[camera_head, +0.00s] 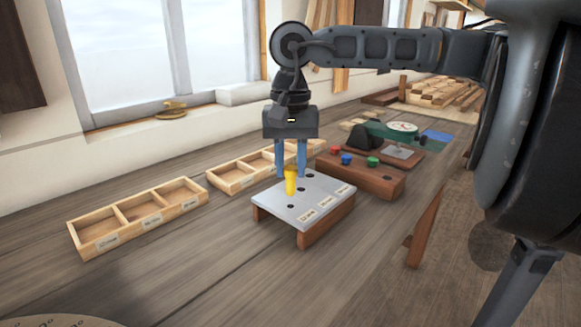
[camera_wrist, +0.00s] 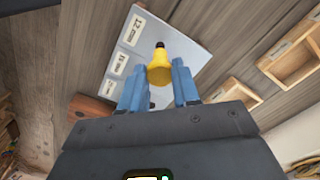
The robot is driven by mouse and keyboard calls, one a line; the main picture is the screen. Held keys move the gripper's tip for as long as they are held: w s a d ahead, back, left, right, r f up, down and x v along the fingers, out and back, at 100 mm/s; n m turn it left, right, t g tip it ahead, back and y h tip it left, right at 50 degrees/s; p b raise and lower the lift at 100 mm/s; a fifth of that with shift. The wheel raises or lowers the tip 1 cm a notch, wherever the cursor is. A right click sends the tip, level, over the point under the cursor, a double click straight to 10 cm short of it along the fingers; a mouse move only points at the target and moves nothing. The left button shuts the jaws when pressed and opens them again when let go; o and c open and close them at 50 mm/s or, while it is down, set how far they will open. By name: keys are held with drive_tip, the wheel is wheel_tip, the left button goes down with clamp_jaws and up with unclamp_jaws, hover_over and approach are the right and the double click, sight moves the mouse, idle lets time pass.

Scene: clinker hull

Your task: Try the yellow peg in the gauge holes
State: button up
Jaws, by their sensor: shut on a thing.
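The yellow peg (camera_head: 291,181) is held upright between the blue fingers of my gripper (camera_head: 290,172), which is shut on it. In the wrist view the peg (camera_wrist: 159,70) shows between the two fingers, with a dark spot at its far end; I cannot tell whether that is a hole or its tip. The grey gauge plate (camera_head: 318,193) on its brown wooden stand has dark holes and size labels along its front edge. The peg's lower end is over or at the plate's left part; I cannot tell whether it is in a hole.
Behind the gauge, a wooden block (camera_head: 372,181) holds red, blue and green pegs. Wooden trays with labelled compartments stand at the left (camera_head: 137,217) and behind the gauge (camera_head: 231,177). A dial instrument (camera_head: 402,128) sits further back. The bench in front left is clear.

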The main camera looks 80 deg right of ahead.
drive_tip(key=shift+f, duration=0.15)
drive_tip(key=shift+f+b, duration=0.9)
drive_tip(key=shift+b, duration=0.4)
drive_tip(key=shift+f+b, duration=0.5)
drive_tip(key=shift+b, duration=0.4)
drive_tip(key=shift+r, duration=0.15)
idle(0.3)
drive_tip(key=shift+r+p, duration=0.35)
drive_tip(key=shift+r, duration=1.1)
